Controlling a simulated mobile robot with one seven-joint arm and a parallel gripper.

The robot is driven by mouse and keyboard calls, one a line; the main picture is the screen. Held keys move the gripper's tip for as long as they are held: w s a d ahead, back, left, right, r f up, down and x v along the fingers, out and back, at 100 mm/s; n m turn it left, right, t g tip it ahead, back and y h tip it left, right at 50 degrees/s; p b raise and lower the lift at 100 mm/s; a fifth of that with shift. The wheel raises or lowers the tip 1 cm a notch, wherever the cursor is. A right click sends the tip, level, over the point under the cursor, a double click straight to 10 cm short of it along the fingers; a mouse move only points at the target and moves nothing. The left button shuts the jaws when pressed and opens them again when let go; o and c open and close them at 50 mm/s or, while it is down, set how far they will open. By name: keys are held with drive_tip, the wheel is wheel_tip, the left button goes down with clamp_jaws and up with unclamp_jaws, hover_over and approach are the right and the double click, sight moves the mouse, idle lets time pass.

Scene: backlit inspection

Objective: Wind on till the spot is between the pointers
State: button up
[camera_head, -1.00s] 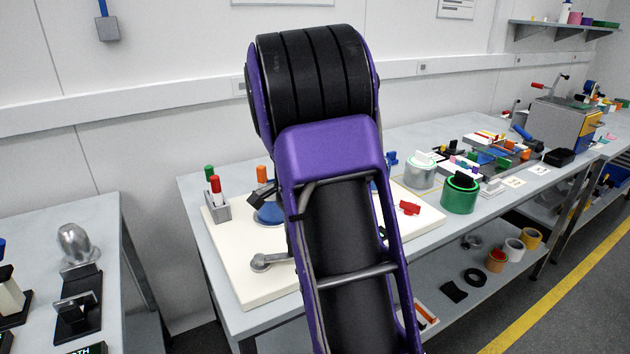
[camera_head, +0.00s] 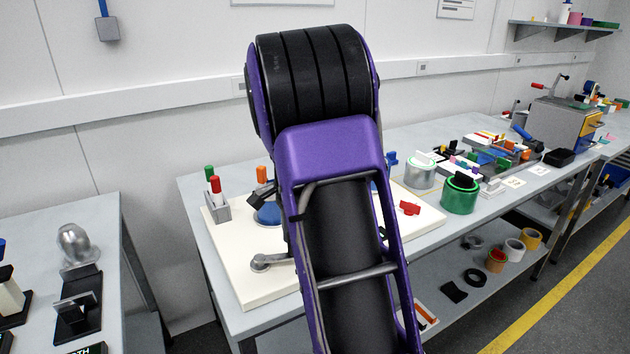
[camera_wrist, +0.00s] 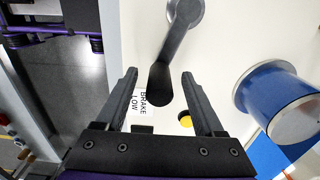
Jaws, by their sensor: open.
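A grey crank arm (camera_wrist: 178,42) with a black knob (camera_wrist: 160,84) shows in the wrist view, its hub at the top. My gripper (camera_wrist: 159,74) is open, with one finger on each side of the knob; I cannot tell whether either touches it. A blue drum (camera_wrist: 268,90) with a grey end face lies to the right. In the head view the crank (camera_head: 268,262) is at the near left of the white board (camera_head: 240,287), and my arm hides its knob end and my gripper. I cannot make out the spot or the pointers.
A "BRAKE LOW" label (camera_wrist: 141,102) and a yellow round piece (camera_wrist: 185,121) lie near my fingers. A grey holder (camera_head: 216,207) with red and green handles stands at the board's left. A red part (camera_head: 410,208) sits at its right, with a green tin (camera_head: 460,195) beyond.

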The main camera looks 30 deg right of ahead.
wheel_tip(320, 180, up, 6)
drive_tip(key=p, duration=0.4)
drive_tip(key=shift+f+p, duration=0.25)
drive_tip(key=shift+p, duration=0.05)
drive_tip(key=shift+r, duration=1.3)
